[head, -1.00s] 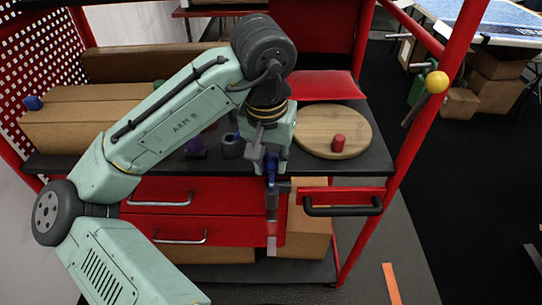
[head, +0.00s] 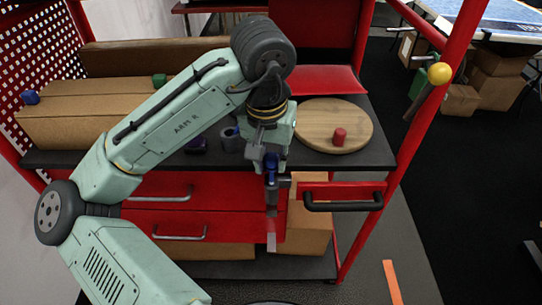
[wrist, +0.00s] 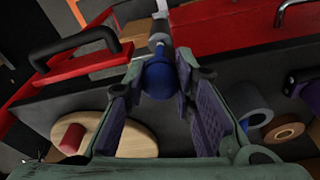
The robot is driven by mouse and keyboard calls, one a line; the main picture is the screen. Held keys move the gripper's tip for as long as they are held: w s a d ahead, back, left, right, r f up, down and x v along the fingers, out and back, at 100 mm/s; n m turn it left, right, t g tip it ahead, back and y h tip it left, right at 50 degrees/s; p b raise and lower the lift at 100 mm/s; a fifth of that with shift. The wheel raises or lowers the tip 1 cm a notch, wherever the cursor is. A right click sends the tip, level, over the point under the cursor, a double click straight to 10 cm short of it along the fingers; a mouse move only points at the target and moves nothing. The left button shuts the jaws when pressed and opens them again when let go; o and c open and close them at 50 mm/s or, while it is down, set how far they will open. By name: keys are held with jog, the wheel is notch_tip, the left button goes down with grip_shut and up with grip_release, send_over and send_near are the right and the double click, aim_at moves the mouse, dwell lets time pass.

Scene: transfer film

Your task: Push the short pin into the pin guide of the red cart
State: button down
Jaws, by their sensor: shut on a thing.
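My gripper (head: 271,158) is in front of the red cart (head: 225,192), pointing down at its front edge. In the wrist view its two fingers (wrist: 158,78) are shut on the blue round head of a short pin (wrist: 158,77). The blue head also shows in the head view (head: 271,166), just under the gripper. A grey cylinder (wrist: 158,32) lies directly beyond the head. I cannot tell whether it is the pin's shaft or the pin guide. A grey upright metal piece (head: 272,205) stands below the gripper at the drawer fronts. The contact there is too small to judge.
A round wooden board (head: 313,132) with a small red cylinder (head: 339,137) lies on the cart top, right of my gripper. A dark handle (head: 343,202) juts from the cart front close by. A grey ring (wrist: 248,103) and a brown roll (wrist: 284,131) stand on the top.

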jog(key=shift+f+b, duration=0.5)
jog(key=shift+f, duration=0.4)
jog(key=c, duration=1.2)
grip_release()
jog(key=shift+c, duration=0.2)
notch_tip(320, 180, up, 12)
jog(key=s, duration=0.1)
jog(key=shift+s+a, duration=0.25)
jog(key=shift+s, duration=0.1)
